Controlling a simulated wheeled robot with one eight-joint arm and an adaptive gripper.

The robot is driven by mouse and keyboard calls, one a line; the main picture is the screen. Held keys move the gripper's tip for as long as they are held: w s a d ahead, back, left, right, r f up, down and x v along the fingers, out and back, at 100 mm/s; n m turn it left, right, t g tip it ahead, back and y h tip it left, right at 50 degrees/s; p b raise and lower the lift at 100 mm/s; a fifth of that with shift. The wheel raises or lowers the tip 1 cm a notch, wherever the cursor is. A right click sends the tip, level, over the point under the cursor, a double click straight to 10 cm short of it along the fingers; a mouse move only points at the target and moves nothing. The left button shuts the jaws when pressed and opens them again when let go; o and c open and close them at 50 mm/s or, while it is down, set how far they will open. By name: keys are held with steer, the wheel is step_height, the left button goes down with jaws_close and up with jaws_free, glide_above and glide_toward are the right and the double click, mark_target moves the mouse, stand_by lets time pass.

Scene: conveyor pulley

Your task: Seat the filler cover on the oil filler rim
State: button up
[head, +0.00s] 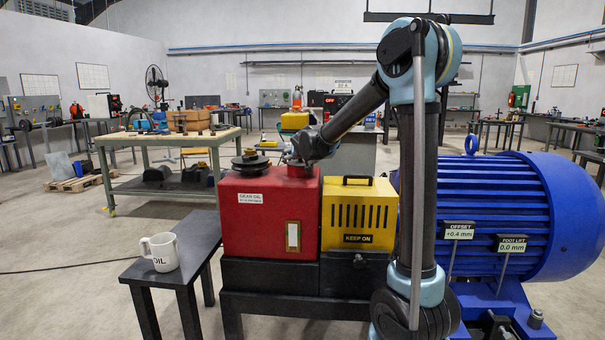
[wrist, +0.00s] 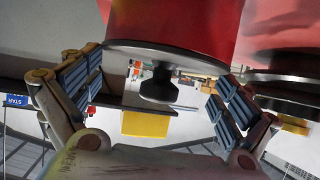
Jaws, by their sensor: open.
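The wrist view is upside down. In the head view my gripper (head: 292,158) is just above the short red neck (head: 300,172) on top of the red gear oil housing (head: 270,220). My wrist mostly hides the cover there.
A dark stacked disc piece (head: 250,162) stands on the housing, left of the neck. A yellow guard box (head: 360,215) and blue motor (head: 500,215) are to the right. A white mug (head: 160,252) stands on a low dark bench (head: 195,240) at left.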

steer(key=shift+s+f, duration=0.35)
steer(key=shift+s+d+r, duration=0.1)
steer(key=shift+s+r, duration=0.05)
steer(key=shift+s, duration=0.25)
steer(key=r+v, duration=0.1)
steer(key=v, duration=0.5)
steer(key=shift+r, duration=0.1)
steer(key=s+d+f+m+g+h, duration=0.15)
steer(key=s+d+f, duration=0.35)
steer(key=s+d, duration=0.55)
steer(key=s+d+f+g+h, duration=0.25)
steer(key=s+d+f, duration=0.25)
steer(key=s+d, duration=0.55)
steer(key=s+d+f+g, duration=0.2)
steer(key=s+f, duration=0.3)
steer(key=s, duration=0.3)
steer(key=s+d+f+g+y, duration=0.1)
steer(key=s+f, duration=0.3)
steer(key=s, duration=0.4)
steer(key=s+d+f+g+y, duration=0.1)
steer(key=s+d+f+g, duration=0.2)
steer(key=s+f, duration=0.2)
steer(key=s, duration=0.3)
steer(key=shift+s+f, duration=0.25)
steer(key=shift+f, duration=0.15)
